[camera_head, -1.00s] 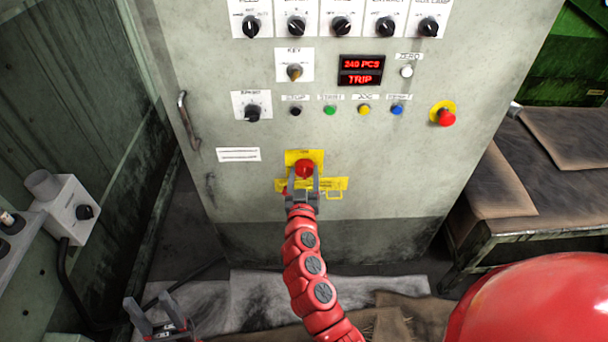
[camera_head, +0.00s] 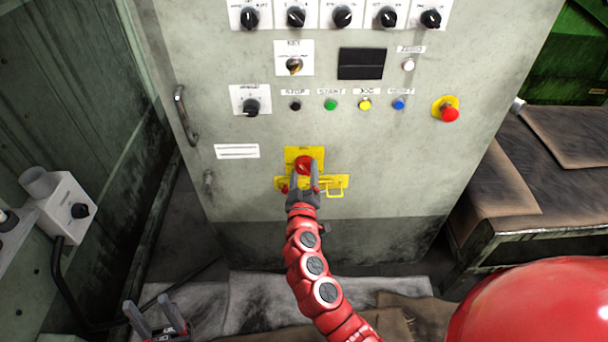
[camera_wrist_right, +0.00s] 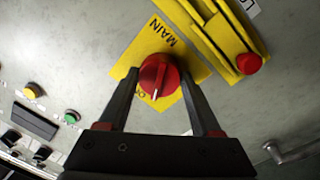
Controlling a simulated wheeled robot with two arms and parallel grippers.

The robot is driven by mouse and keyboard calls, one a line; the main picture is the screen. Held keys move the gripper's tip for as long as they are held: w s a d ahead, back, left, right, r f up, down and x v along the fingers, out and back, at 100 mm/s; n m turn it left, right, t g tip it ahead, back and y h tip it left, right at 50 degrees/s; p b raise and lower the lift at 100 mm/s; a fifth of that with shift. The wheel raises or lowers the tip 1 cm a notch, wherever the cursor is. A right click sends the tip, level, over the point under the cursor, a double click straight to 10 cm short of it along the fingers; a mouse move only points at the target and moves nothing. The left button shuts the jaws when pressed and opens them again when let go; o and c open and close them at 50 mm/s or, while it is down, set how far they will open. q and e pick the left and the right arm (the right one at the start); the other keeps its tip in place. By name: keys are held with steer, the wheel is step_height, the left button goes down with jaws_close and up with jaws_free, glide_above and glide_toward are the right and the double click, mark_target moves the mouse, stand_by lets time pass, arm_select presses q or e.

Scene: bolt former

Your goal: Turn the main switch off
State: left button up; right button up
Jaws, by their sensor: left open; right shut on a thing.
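The main switch is a red rotary knob (camera_head: 303,165) on a yellow plate (camera_head: 291,154) low on the grey cabinet front. In the right wrist view the red knob (camera_wrist_right: 158,76) sits between the fingers, with its white mark beside the plate's partly hidden lettering. My right gripper (camera_head: 303,178) is shut on the knob, its arm reaching up from below; it also shows in the right wrist view (camera_wrist_right: 158,88). My left gripper (camera_head: 155,315) is open and empty at the lower left, away from the cabinet.
A yellow hasp (camera_head: 336,186) with a red part lies just below the knob. A red emergency button (camera_head: 449,114), coloured buttons and selector knobs fill the panel above. The display (camera_head: 361,64) is dark. A bench (camera_head: 510,180) stands at right, a switch box (camera_head: 70,207) at left.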

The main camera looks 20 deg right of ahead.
steer(key=n, duration=0.6)
steer(key=shift+t, duration=0.3)
steer(key=n, duration=0.3)
steer(key=shift+n+y, duration=0.4)
steer(key=shift+n+p, duration=0.5)
steer(key=shift+n, duration=1.1)
steer(key=o, duration=1.4)
steer(key=shift+c, duration=0.2)
steer(key=shift+s, duration=0.1)
